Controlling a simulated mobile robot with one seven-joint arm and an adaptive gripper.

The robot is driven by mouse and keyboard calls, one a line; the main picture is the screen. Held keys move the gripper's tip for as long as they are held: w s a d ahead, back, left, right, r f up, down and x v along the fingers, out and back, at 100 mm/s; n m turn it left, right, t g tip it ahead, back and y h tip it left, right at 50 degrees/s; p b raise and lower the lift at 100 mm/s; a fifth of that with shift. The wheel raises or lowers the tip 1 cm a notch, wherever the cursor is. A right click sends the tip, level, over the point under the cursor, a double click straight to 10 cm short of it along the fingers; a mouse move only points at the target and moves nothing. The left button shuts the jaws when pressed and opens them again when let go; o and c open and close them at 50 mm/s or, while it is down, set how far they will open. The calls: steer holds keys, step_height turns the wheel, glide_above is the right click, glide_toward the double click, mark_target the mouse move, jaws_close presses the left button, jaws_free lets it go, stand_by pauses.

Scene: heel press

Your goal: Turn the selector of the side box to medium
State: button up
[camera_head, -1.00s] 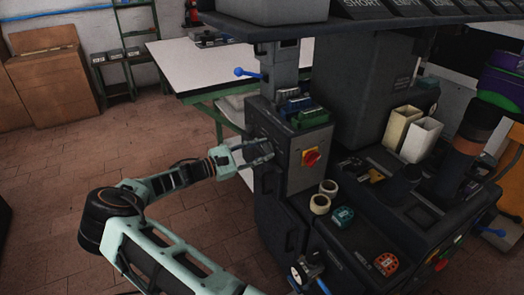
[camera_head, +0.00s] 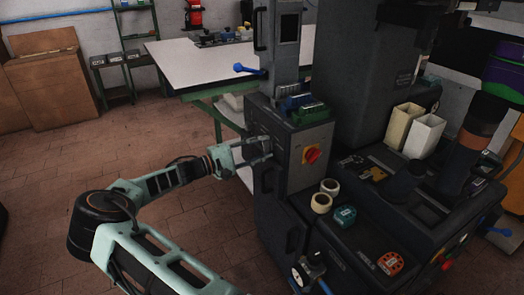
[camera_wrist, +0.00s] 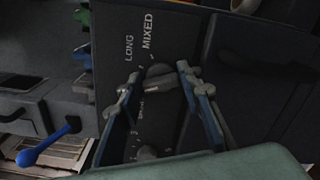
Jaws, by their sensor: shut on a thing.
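The side box (camera_head: 290,135) is a dark grey housing on the left of the press, with a red-and-yellow rotary switch (camera_head: 311,155) on its light grey face. In the wrist view, its dark side panel (camera_wrist: 117,25) carries white words, with LONG and MIXED legible. A dark round selector knob (camera_wrist: 158,77) sits below these words. My gripper (camera_wrist: 158,82) has its fingers on both sides of this knob, closed on it. In the head view, my gripper (camera_head: 262,151) reaches the box's left side from the left. The knob's pointer direction is unclear.
A blue-handled lever (camera_wrist: 40,146) sticks out at the left. A white-topped table (camera_head: 200,60) stands behind. Cream bins (camera_head: 423,136) and tape rolls (camera_head: 322,203) are on the press.

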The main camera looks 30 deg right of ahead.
stand_by(0.4)
steer(key=o, duration=1.2)
steer(key=shift+c, duration=0.2)
